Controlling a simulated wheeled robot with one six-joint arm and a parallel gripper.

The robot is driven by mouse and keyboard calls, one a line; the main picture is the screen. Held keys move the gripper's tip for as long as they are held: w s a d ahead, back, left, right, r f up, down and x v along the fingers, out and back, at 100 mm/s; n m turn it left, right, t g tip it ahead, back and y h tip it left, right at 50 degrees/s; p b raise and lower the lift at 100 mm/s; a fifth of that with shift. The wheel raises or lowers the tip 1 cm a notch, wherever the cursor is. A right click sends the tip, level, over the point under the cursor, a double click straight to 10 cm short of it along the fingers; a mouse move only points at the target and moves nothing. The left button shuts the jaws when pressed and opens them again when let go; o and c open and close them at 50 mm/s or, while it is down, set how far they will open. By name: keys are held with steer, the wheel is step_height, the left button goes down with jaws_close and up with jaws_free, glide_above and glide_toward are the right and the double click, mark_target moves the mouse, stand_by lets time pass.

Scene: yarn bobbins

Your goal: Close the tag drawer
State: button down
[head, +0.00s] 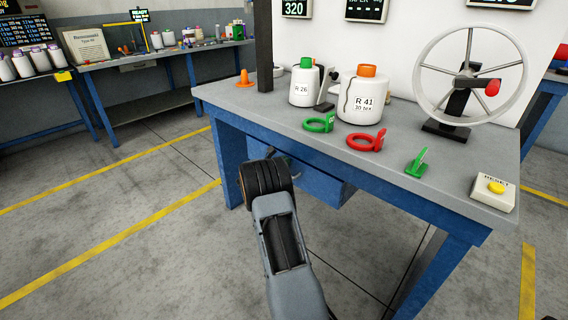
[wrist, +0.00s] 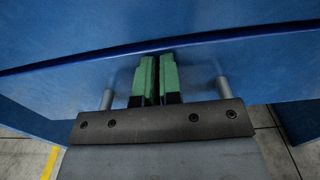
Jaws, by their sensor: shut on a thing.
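The blue drawer (head: 322,187) hangs under the grey-topped workbench (head: 400,184), in the middle of the head view. Its blue front (wrist: 198,75) fills much of the wrist view, with two grey handle posts standing out from it, a left post (wrist: 107,99) and a right post (wrist: 223,87). My gripper (wrist: 158,80) is between these posts, its green-padded fingers close together and pointing at the front. It is shut on the drawer handle, whose bar is mostly hidden. In the head view my wrist covers most of the handle. I cannot tell how far out the drawer stands.
On the bench stand two white bottles, R 26 (head: 302,88) and R 41 (head: 361,104), a green ring tag (head: 319,124), a red ring tag (head: 365,143), a wheel (head: 471,119) and a reset box (head: 494,192). A blue bench leg (head: 432,275) stands right. The floor left is clear.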

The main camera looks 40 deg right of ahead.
steer(key=shift+d+r, duration=0.15)
steer(key=shift+r, duration=0.05)
steer(key=s+a+p, duration=0.1)
steer(key=a+p, duration=0.1)
steer(key=a, duration=1.2)
steer(key=shift+a+f, duration=0.15)
steer(key=shift+f, duration=0.1)
steer(key=s+a+f+m+g+y+p, duration=0.35)
steer(key=s+m+g+y, duration=0.2)
steer(key=s+m, duration=0.35)
steer(key=s+a+r+m+y+p, duration=0.3)
steer(key=s+a+r+y+p, duration=0.15)
steer(key=s+a+r, duration=0.2)
steer(key=s+a+r+m+t+y+p, duration=0.2)
steer(key=a+r+p, duration=0.3)
steer(key=r, duration=0.5)
steer(key=s+a+r+m+t+y+p, duration=0.2)
steer(key=a+r+p, duration=0.3)
steer(key=r, duration=0.5)
steer(key=s+a+r+m+t+y+p, duration=0.2)
steer(key=s+a+r+t+y+p, duration=0.1)
steer(key=r, duration=0.6)
steer(key=s+a+y+p, duration=0.1)
steer(key=a+p, duration=0.1)
steer(key=p, duration=0.1)
steer(key=shift+s+a+r+m, duration=0.25)
steer(key=shift+a+r+m, duration=0.05)
steer(key=shift+r+m, duration=0.1)
